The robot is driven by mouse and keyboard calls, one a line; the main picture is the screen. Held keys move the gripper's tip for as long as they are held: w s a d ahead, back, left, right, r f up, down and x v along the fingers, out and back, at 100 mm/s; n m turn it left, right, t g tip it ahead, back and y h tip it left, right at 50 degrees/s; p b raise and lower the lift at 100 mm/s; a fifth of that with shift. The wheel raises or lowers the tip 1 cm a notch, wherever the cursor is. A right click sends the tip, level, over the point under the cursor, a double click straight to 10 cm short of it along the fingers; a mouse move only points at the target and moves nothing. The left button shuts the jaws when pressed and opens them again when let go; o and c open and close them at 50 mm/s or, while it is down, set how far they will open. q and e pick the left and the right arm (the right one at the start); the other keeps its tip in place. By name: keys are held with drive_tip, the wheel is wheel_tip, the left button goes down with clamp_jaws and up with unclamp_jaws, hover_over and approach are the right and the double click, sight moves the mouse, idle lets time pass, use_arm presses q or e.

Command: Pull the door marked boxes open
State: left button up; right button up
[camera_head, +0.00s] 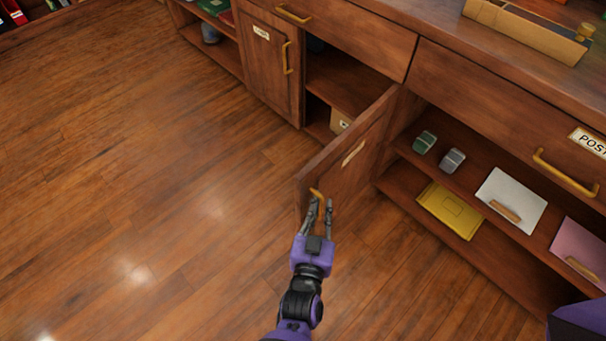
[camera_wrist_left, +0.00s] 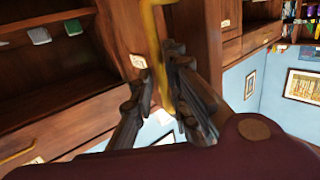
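A wooden cabinet door (camera_head: 350,165) stands swung out from the cabinet front in the head view. Its pale label (camera_head: 354,152) is seen too obliquely to read. Its brass handle (camera_head: 316,193) is near the free edge; it also shows in the left wrist view (camera_wrist_left: 154,40). My left gripper (camera_head: 321,203) is at this handle, its fingers apart with the bar between them. In the left wrist view the bar runs between the fingers (camera_wrist_left: 163,80), close to the right one. My right gripper is not in view.
Left of the opening is a shut door (camera_head: 268,60) with a brass handle. A pale box (camera_head: 339,122) shows inside the opening. Open shelves (camera_head: 405,165) on the right hold small boxes, a yellow folder (camera_head: 450,210) and papers. Drawers run above. The wooden floor (camera_head: 150,180) is clear.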

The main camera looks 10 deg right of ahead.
use_arm(q)
drive_tip(key=shift+t, duration=0.7)
drive_tip(key=r, duration=0.3)
drive_tip(key=w+r, duration=0.1)
drive_tip(key=r, duration=0.5)
drive_tip(key=shift+w+d+r, duration=0.15)
drive_tip(key=shift+w, duration=0.15)
wheel_tip(320, 180, down, 8)
drive_tip(key=s+d+g, duration=0.1)
drive_tip(key=s+g, duration=0.1)
drive_tip(key=s, duration=0.1)
drive_tip(key=s+d+p, duration=0.1)
drive_tip(key=s+d, duration=0.2)
drive_tip(key=s, duration=0.5)
drive_tip(key=shift+s+d+f, duration=0.15)
drive_tip(key=shift+d+f, duration=0.2)
drive_tip(key=shift+f, duration=0.05)
drive_tip(key=shift+p, duration=0.35)
drive_tip(key=shift+c, duration=0.2)
